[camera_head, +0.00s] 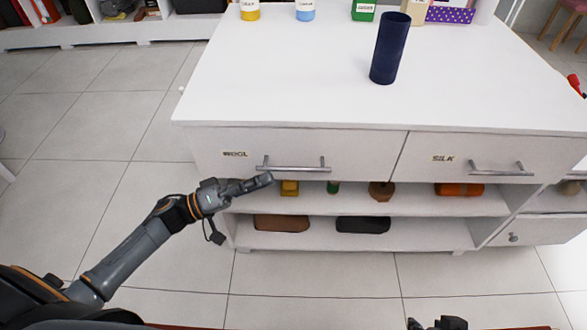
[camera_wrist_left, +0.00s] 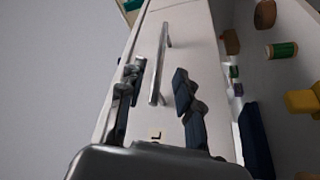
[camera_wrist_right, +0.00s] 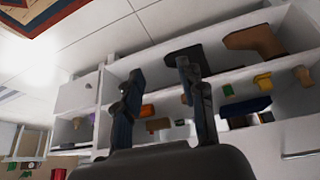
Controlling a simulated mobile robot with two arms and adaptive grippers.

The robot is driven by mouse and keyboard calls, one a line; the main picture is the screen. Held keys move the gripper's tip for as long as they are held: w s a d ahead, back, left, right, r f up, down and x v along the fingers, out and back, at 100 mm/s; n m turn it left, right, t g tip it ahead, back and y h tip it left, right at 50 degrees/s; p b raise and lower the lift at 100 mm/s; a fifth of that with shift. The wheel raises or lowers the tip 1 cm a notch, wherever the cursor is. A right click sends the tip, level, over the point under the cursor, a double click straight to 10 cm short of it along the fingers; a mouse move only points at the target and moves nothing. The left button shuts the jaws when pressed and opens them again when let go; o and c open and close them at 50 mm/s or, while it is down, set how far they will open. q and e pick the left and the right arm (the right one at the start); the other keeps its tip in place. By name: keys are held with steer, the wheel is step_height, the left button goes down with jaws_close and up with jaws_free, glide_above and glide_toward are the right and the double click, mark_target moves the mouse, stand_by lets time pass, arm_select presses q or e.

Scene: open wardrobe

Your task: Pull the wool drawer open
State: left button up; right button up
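The wool drawer (camera_head: 340,146), with a "WOOL" label (camera_head: 235,154), is the left drawer under the white top and looks closed. Its metal bar handle (camera_head: 305,168) is horizontal. My left gripper (camera_head: 265,181) is at the left end of this handle, in front of the drawer. In the left wrist view, its two fingers (camera_wrist_left: 158,75) are apart, with the handle (camera_wrist_left: 162,60) showing in the gap between them; I cannot tell whether they touch it. My right gripper (camera_wrist_right: 157,76) is open and empty, low in front of the shelves; its tip shows at the head view's bottom edge (camera_head: 437,324).
The silk drawer (camera_head: 475,148) beside it looks closed. A dark blue cylinder (camera_head: 389,48) stands on the white top (camera_head: 290,80). Open shelves (camera_head: 400,206) with several small items lie below the drawers. Tiled floor (camera_head: 70,130) is free at the left.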

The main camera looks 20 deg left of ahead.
mark_target(293, 168)
arm_select(q)
steer(key=x, duration=0.6)
steer(key=shift+w+d+b, duration=0.1)
steer(key=shift+d+b, duration=0.1)
steer(key=shift+b, duration=0.15)
steer(key=shift+w+d+r, duration=0.15)
steer(key=shift+w+d, duration=0.3)
steer(key=shift+d, duration=0.1)
arm_select(e)
steer(key=shift+w+a+r+t+y, duration=0.1)
steer(key=shift+w+a+r+t, duration=0.3)
steer(key=shift+w, duration=0.35)
steer(key=shift+w+a+r+t+y, duration=0.1)
steer(key=shift+w+r+t, duration=0.15)
steer(key=shift+w+t, duration=0.4)
steer(key=shift+w+a+r+t+y, duration=0.1)
steer(key=shift+w+a+r+t, duration=0.2)
steer(key=shift+w, duration=0.6)
arm_select(q)
steer(key=shift+c, duration=0.4)
jaws_close()
